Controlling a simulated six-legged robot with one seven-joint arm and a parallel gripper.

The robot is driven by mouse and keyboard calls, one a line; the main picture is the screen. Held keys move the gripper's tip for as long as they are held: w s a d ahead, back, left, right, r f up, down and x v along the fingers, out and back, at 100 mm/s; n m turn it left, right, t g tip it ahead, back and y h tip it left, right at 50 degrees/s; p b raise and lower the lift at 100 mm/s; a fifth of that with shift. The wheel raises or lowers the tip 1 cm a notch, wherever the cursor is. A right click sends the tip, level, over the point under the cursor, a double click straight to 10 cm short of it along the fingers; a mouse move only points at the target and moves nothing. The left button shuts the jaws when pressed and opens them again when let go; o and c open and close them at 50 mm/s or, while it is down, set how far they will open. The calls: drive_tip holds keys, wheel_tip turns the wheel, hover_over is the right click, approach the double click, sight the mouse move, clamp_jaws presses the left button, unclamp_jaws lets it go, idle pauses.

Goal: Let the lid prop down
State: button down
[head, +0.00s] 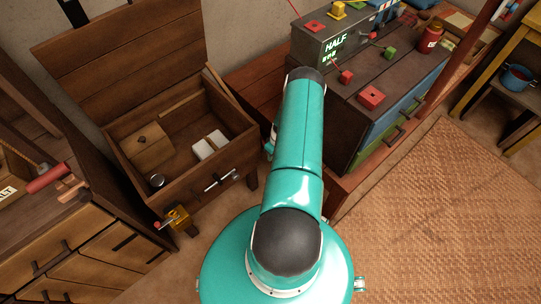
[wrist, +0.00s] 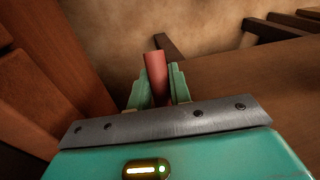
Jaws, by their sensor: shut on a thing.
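The wooden chest (head: 190,172) stands at the left in the head view with its lid (head: 115,55) raised and leaning back. In the wrist view my gripper (wrist: 157,88) is shut on a reddish rod (wrist: 156,66), whose round end sticks out past the fingertips. I cannot tell for certain that this rod is the lid prop. In the head view my arm hides most of the gripper and the rod, just right of the chest.
A dark cabinet (head: 375,75) with coloured blocks and levers stands close on the right. A woven mat (head: 440,215) covers open floor at right.

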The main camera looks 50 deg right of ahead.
drive_tip(key=r+g, duration=0.1)
drive_tip(key=r, duration=0.1)
drive_tip(key=s+r+g, duration=0.1)
drive_tip(key=r+g, duration=0.1)
drive_tip(key=shift+s+a+r+y, duration=0.1)
drive_tip(key=shift+y, duration=0.2)
drive_tip(key=shift+s+r+m+g+y, duration=0.2)
drive_tip(key=shift+r+m+g+y, duration=0.15)
drive_tip(key=shift+r+g, duration=1.1)
drive_tip(key=shift+r, duration=0.1)
drive_tip(key=c, duration=1.3)
unclamp_jaws()
